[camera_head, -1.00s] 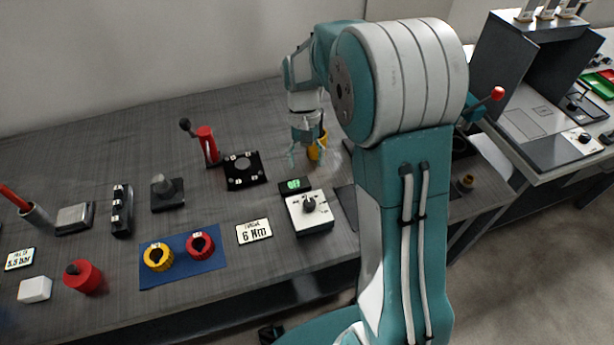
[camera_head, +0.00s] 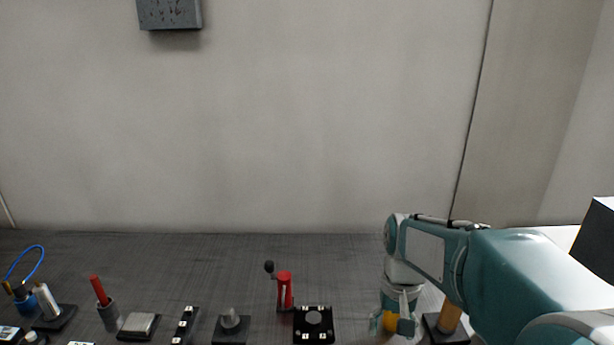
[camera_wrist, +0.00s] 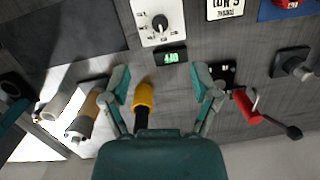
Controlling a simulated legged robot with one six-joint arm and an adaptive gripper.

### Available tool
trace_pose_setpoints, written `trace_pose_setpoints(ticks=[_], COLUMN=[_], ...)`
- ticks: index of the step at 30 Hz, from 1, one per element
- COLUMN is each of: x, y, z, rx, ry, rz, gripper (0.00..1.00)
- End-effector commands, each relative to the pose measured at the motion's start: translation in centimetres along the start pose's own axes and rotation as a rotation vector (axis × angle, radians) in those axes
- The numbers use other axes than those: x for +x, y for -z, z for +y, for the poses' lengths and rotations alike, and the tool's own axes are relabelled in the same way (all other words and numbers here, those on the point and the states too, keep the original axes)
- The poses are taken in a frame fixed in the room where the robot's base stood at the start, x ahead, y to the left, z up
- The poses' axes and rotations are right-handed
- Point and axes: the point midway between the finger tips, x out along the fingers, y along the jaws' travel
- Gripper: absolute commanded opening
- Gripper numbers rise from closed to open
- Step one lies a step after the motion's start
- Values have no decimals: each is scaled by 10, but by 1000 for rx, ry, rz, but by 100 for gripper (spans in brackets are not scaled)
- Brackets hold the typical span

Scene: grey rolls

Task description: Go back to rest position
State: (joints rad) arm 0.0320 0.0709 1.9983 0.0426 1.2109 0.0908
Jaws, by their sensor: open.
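My gripper (camera_wrist: 160,85) is open in the wrist view, its two teal fingers apart. A yellow-and-black tool (camera_wrist: 144,98) shows between and below the fingers; I cannot tell whether they touch it, though neither finger appears closed on it. In the head view my gripper (camera_head: 398,326) hangs low over the table at the lower right, with my teal arm reaching in from the right edge. Yellow shows behind its fingers there.
The grey table (camera_head: 330,250) carries a red lever device (camera_head: 285,290), a black plate with a round disc (camera_head: 314,322), a grey knob block (camera_head: 231,322) and a brown post (camera_head: 449,318). The wrist view shows a white dial box (camera_wrist: 157,22) and a green display (camera_wrist: 171,57).

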Motion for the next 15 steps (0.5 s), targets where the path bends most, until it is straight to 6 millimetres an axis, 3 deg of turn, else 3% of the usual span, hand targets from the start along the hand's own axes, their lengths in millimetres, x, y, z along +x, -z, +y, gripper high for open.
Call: trace_pose_setpoints(ticks=[6,15], x=[-30,-47], y=[-46,-105], z=[3,9], rx=[-43,-100], ry=[4,5], rz=[185,429], gripper=[78,78])
